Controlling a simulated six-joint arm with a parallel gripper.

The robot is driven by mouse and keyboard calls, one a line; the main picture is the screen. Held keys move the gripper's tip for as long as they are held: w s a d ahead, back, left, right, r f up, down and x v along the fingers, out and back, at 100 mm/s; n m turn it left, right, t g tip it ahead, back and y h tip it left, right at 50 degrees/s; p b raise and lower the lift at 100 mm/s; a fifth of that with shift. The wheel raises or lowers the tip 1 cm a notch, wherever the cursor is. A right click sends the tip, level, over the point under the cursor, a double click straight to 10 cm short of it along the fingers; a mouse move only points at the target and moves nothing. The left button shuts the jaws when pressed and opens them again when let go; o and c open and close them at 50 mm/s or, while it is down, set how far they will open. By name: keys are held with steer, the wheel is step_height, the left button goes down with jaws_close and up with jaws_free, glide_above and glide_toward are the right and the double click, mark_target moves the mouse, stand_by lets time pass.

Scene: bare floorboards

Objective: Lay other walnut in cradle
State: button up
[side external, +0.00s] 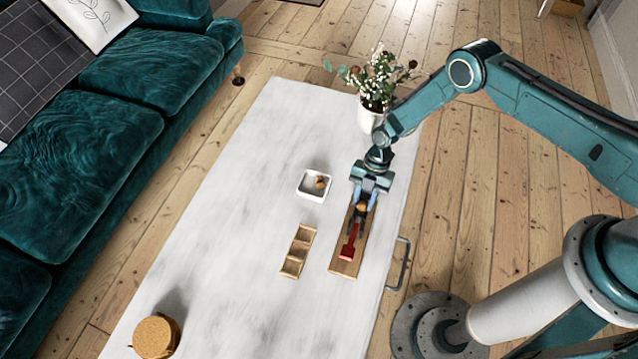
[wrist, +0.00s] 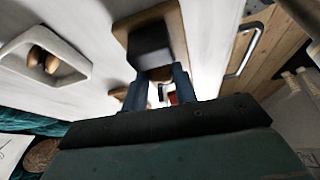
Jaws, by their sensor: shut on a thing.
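My gripper (side external: 362,209) points down over a long wooden board (side external: 343,267) and is shut on a small brown walnut (side external: 361,206). A nutcracker with a red lever (side external: 347,249) lies on the board just below the gripper in the side view. The wrist view shows a dark block (wrist: 150,42) right at my fingertips (wrist: 160,76) and a bit of red between the fingers. The fingers and block hide the walnut there, and I cannot tell whether it touches the block. A white square dish (side external: 304,193) holds brown nuts, two of them (wrist: 42,60) visible in the wrist view.
A wooden tray with compartments (side external: 298,250) lies left of the board and looks empty. A potted plant (side external: 373,110) stands behind my gripper. A cork-topped jar (side external: 156,336) stands near the front left. The white tabletop (side external: 220,220) is clear on the left.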

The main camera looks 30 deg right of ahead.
steer(key=shift+f, duration=0.35)
stand_by(0.3)
steer(key=o, duration=1)
steer(key=shift+r, duration=0.1)
steer(key=shift+r, duration=3.4)
